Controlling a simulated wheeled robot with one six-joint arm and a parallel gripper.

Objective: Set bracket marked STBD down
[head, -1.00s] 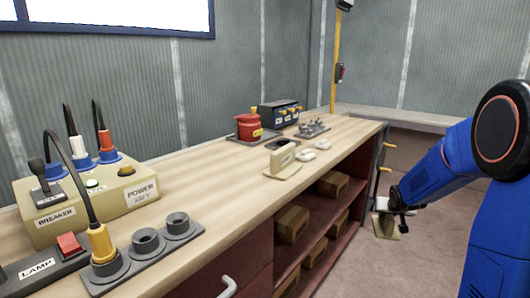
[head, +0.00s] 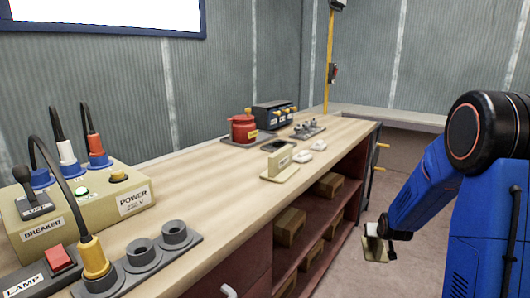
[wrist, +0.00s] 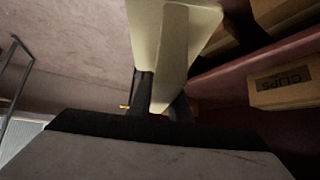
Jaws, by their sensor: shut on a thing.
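My gripper (head: 380,230) is low at the right, in front of the bench and off its top. It is shut on a cream bracket (head: 374,249). In the wrist view the dark fingers (wrist: 160,95) close around the bracket's upright plate (wrist: 175,45). No marking on the held bracket can be read. A similar cream bracket (head: 280,168) stands on the wooden bench top (head: 215,190), with a label too small to read. The held bracket hangs clear of the bench top.
Open shelves under the bench hold brown boxes (head: 289,226); one labelled CLIPS (wrist: 285,88) is close in the wrist view. A red pot (head: 243,128), white pieces (head: 303,157), a power box (head: 95,205) and grey sockets (head: 140,252) occupy the bench. Bare wood lies between.

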